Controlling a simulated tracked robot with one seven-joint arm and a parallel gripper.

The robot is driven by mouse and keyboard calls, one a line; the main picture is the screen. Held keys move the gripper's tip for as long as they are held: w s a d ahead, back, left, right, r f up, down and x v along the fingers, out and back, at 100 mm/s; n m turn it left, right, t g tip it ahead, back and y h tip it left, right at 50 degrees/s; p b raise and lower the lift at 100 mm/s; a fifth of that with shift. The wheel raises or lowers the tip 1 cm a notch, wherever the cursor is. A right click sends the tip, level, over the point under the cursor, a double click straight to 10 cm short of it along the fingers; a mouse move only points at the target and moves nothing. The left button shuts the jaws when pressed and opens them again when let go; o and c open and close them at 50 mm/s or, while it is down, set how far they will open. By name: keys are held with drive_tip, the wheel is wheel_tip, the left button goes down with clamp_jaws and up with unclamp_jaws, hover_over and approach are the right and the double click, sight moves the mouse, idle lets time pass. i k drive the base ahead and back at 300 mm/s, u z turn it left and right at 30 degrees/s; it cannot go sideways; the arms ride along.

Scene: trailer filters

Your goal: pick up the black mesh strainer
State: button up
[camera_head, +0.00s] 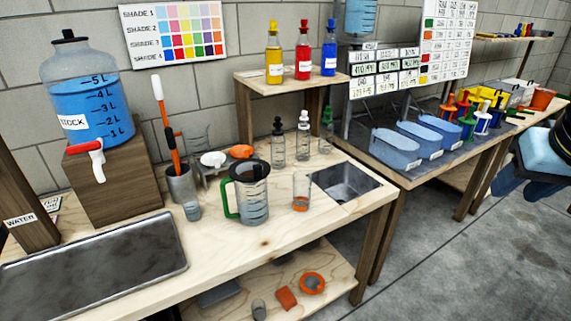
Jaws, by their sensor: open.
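I cannot pick out the black mesh strainer with certainty. On the back of the near bench a small rack holds a white funnel-like piece (213,159) and an orange piece (240,151), partly behind a green-handled jug (250,192). On the lower shelf lie an orange ring with a grey centre (313,283), an orange block (286,299) and a small grey cup (259,310). What seems to be my gripper (514,192) is at the right edge, partly cut off. It is open, apart from everything on the near bench.
A metal tray (95,262) covers the bench's front left. A blue stock tank (85,95) stands on a wooden block. The grey floor (450,270) is clear at right.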

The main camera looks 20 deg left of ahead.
sight(249, 170)
drive_tip(key=u, duration=1.6)
drive_tip(key=i, duration=0.1)
drive_tip(key=z, duration=3)
drive_tip(key=k, duration=2.2)
drive_tip(key=u, duration=0.75)
drive_tip(key=i, duration=1)
drive_tip(key=z, duration=0.05)
